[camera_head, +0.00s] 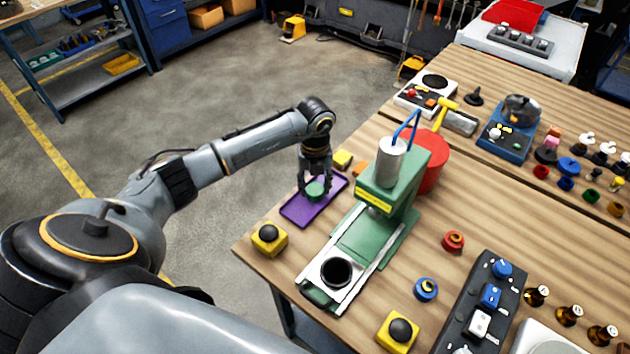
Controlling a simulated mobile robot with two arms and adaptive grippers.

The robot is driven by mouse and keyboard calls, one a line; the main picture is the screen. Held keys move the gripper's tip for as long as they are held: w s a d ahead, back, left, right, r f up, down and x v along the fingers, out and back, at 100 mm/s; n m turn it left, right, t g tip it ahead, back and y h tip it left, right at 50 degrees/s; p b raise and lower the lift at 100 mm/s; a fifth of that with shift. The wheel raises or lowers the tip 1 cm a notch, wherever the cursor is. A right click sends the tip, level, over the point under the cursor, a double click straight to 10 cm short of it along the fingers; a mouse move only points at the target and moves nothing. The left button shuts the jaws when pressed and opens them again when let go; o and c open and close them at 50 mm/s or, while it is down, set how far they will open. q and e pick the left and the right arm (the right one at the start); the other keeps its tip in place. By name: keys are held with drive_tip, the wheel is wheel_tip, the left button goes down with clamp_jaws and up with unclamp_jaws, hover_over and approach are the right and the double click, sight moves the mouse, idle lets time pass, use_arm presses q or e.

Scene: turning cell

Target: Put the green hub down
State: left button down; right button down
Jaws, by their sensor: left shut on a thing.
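The green hub (315,190) is a small round piece at the purple tray (299,211), near the left edge of the wooden table. My left gripper (315,183) points down from above and is shut on the green hub. The hub is over or on the tray's middle; I cannot tell whether it touches the tray's floor. The fingers hide part of the hub. My right gripper is not in view.
A green press (393,185) with a black round socket (336,272) stands right of the tray. A yellow block with a black knob (268,238) is in front of the tray. A yellow block (342,159) lies behind it.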

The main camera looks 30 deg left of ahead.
sight(315, 189)
use_arm(q)
drive_tip(key=shift+f, duration=0.1)
drive_tip(key=c, duration=0.7)
unclamp_jaws()
wheel_tip(315, 189, up, 12)
drive_tip(key=b, duration=0.3)
drive_tip(key=shift+r+b, duration=0.2)
drive_tip(key=shift+b, duration=0.2)
